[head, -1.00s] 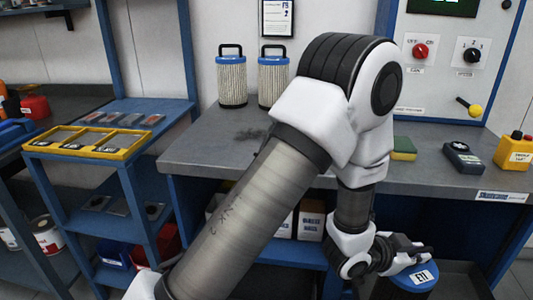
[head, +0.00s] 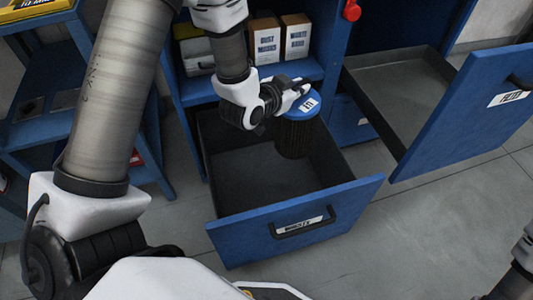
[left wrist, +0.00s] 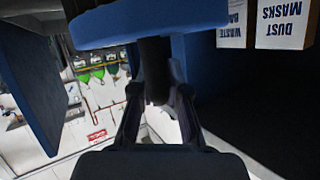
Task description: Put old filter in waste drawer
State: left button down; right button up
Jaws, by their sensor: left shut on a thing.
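The old filter (head: 294,138) has a dark body and a blue cap with a white label. My left gripper (head: 298,90) is shut on it at the cap end, and the filter hangs upright. The waste drawer (head: 295,220) is pulled open, its label on the blue front. The filter hangs over the back right part of its dark interior; whether its lower end is below the rim I cannot tell. In the left wrist view the blue cap (left wrist: 150,25) fills the top, above the gripper fingers (left wrist: 157,85).
Another blue drawer (head: 450,130), open and with a grey, empty-looking tray, stands to the right. Boxes of dust masks (head: 265,40) and waste bags (head: 296,36) stand on the shelf behind. A blue rack (head: 60,130) is at the left. Grey floor is clear in front.

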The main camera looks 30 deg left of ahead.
pick_arm(q)
jog(key=a+f+n+y+b, duration=0.1)
jog(key=a+f+b, duration=0.3)
jog(key=f+b, duration=0.5)
jog(key=a+f+n+y+b, duration=0.2)
jog(key=f+b, duration=0.7)
jog(key=f, duration=1)
jog(key=shift+s+a+f+y, duration=0.2)
jog(key=shift+s+a+y, duration=0.25)
jog(key=shift+a, duration=0.6)
jog(key=c, duration=1.2)
grip_release()
jog(key=p+v, duration=0.3)
jog(key=v, duration=0.4)
jog(key=shift+s+r, duration=0.3)
